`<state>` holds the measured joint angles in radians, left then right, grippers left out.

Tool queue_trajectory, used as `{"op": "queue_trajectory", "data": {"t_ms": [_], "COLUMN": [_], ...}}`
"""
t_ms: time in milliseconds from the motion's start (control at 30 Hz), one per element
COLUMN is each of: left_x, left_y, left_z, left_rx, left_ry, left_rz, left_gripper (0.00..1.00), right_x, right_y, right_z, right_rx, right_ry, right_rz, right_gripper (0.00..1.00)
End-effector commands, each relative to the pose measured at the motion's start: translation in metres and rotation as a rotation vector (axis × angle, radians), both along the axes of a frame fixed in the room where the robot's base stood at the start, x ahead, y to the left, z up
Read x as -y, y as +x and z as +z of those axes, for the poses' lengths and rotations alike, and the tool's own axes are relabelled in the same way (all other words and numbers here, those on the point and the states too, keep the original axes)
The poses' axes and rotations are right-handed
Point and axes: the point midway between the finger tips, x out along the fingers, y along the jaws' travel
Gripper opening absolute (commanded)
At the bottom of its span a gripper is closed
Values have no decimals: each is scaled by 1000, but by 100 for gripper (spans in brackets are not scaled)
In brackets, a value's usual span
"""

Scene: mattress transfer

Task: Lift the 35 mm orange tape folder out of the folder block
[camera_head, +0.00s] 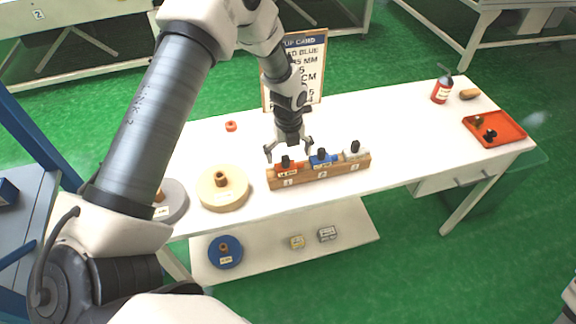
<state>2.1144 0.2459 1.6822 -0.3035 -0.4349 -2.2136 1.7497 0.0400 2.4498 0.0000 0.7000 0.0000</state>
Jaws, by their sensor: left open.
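The wooden folder block (318,175) stands on the white table and holds three tape folders in a row. The orange folder (290,168) with a black knob is in its leftmost place, the blue folder (323,159) in the middle and the white folder (355,152) at the right. My left gripper (288,155) hangs from above over the left end of the block. Its fingers are spread, just above and behind the orange folder's knob, and appear empty. Whether a finger touches the folder I cannot tell. My right gripper is not in view.
A cream roll (223,190) and a grey roll (171,203) lie left of the block. A sign board (310,75) stands behind. The white table (405,135) is clear between.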

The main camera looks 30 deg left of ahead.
Motion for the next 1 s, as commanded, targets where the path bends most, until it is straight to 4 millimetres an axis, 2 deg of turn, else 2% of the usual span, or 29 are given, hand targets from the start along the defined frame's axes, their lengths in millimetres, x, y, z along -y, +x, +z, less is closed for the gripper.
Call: {"op": "queue_trajectory", "data": {"t_ms": [67,200,433,567,600,633,1000], "left_x": [5,6,6,6,6,6,6], "left_y": [-4,-4,-4,-4,-4,-4,-3], "left_z": [-11,-34,-39,-39,-39,-39,-33], "left_rx": [-6,-2,-1,-1,-1,-1,1], "left_ry": [1,1,-1,0,0,0,-1], "left_rz": [-1,1,1,1,1,1,1], "left_gripper": [100,100,100,54,40,37,38], "right_x": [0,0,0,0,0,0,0], "right_y": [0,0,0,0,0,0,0], "right_z": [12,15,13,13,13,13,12], "right_rx": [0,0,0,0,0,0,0], "right_ry": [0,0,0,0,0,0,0], "right_rz": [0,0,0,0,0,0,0], "right_gripper": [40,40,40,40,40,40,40]}}
